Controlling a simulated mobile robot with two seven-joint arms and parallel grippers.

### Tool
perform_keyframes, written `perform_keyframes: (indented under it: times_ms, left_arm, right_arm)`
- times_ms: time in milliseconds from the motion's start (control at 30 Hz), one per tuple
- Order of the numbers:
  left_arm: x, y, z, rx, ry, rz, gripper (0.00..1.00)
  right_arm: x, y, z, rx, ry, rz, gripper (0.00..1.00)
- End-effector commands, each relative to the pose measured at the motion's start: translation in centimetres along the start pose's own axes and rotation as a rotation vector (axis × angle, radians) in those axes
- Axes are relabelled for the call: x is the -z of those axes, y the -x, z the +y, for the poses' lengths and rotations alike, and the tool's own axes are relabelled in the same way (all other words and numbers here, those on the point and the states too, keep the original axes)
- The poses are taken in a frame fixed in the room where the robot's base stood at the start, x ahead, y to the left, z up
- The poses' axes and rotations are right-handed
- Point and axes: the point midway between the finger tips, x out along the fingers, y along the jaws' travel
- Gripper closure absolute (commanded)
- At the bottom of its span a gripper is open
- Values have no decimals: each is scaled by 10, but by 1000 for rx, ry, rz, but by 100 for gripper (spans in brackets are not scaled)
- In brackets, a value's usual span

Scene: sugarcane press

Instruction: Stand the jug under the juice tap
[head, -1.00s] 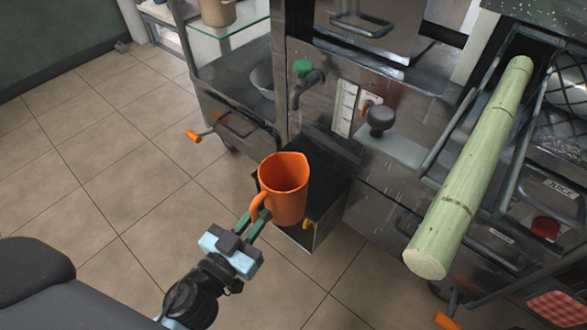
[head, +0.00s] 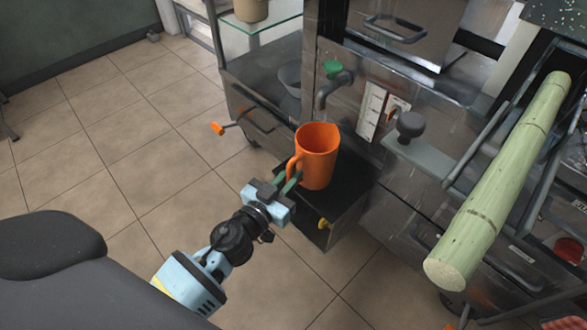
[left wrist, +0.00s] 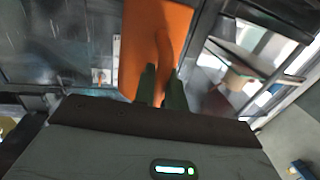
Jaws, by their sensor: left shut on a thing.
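The orange jug (head: 318,158) is upright in the head view, over the dark-topped box below the juice tap. My left gripper (head: 290,180) is shut on its handle, which faces me. The jug also fills the upper middle of the left wrist view (left wrist: 140,40), with the two green fingers at the handle. The grey juice tap (head: 333,88) with its green knob sticks out of the press front, above and behind the jug. I cannot tell whether the jug's base touches the box top. My right gripper is not in view.
The dark box (head: 350,190) stands in front of the steel press. A long sugarcane stalk (head: 495,190) slopes along the right. A black knob (head: 410,125) juts out right of the tap. Tiled floor (head: 120,140) is free on the left.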

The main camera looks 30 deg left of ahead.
Motion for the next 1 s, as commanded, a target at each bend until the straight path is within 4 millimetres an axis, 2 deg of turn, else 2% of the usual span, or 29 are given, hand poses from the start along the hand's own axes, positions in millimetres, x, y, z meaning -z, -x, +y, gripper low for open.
perform_keyframes:
  times_ms: [100,300,533,800,1000]
  left_arm:
    - [-2,-24,-13,1,-3,2,100]
    - [-5,-46,-24,0,-1,0,100]
    - [-6,-49,-26,0,0,0,100]
    - [-37,-48,-26,0,0,-3,100]
    - [-41,-48,-26,0,0,1,100]
  right_arm:
    - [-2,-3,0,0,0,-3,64]
    - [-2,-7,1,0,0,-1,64]
    - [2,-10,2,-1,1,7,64]
    - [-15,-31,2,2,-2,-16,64]
    - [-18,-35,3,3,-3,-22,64]
